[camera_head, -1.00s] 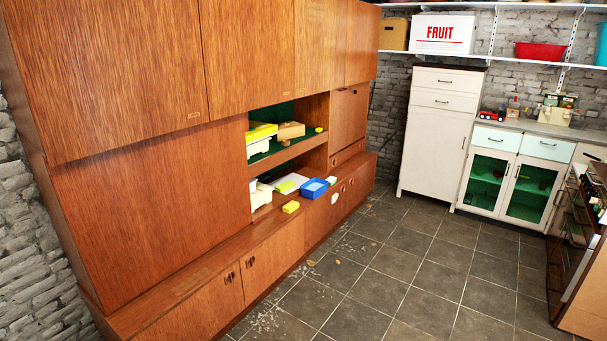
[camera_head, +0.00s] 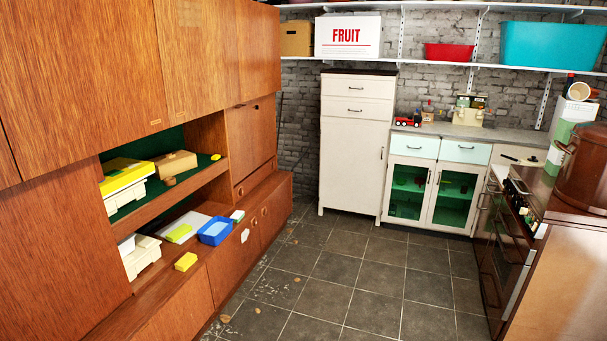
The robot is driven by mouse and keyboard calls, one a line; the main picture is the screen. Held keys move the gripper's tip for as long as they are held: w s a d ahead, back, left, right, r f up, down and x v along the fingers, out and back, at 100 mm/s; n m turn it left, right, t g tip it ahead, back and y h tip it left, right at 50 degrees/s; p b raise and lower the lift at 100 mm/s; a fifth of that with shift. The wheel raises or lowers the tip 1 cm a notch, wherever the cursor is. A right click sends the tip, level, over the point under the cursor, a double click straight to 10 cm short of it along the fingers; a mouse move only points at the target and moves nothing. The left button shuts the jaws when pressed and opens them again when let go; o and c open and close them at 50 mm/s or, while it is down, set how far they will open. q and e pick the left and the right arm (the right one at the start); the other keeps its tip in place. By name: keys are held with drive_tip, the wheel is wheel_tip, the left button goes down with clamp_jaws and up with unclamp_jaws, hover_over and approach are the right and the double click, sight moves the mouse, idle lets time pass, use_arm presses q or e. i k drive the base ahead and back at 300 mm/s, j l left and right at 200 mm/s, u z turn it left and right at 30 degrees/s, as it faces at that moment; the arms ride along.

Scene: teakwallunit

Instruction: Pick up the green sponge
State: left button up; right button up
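No thing is plainly a green sponge at this size. A small block with a pale green-white top (camera_head: 237,215) lies on the wall unit's lower ledge, just right of a blue tub (camera_head: 215,231). A flat yellow-green piece (camera_head: 178,232) lies on the ledge left of the tub, by a white sheet-like thing. A small yellow block (camera_head: 186,261), sponge-like, sits nearer the front edge. Neither of my grippers is in view.
The teak wall unit (camera_head: 60,245) fills the left side; its open shelf holds a yellow-topped white box (camera_head: 124,180) and a cardboard-coloured box (camera_head: 175,163). A stove (camera_head: 505,235) and counter stand at the right.

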sight(237, 216)
drive_tip(key=i+z, duration=0.1)
drive_tip(key=i, duration=1.65)
drive_tip(key=i+l+u, duration=0.1)
drive_tip(key=i+u, duration=0.3)
drive_tip(key=i+l+u, duration=0.2)
drive_tip(key=i+u, duration=0.15)
drive_tip(key=i+l+u, duration=0.6)
drive_tip(key=u, duration=0.15)
drive_tip(key=l, duration=0.05)
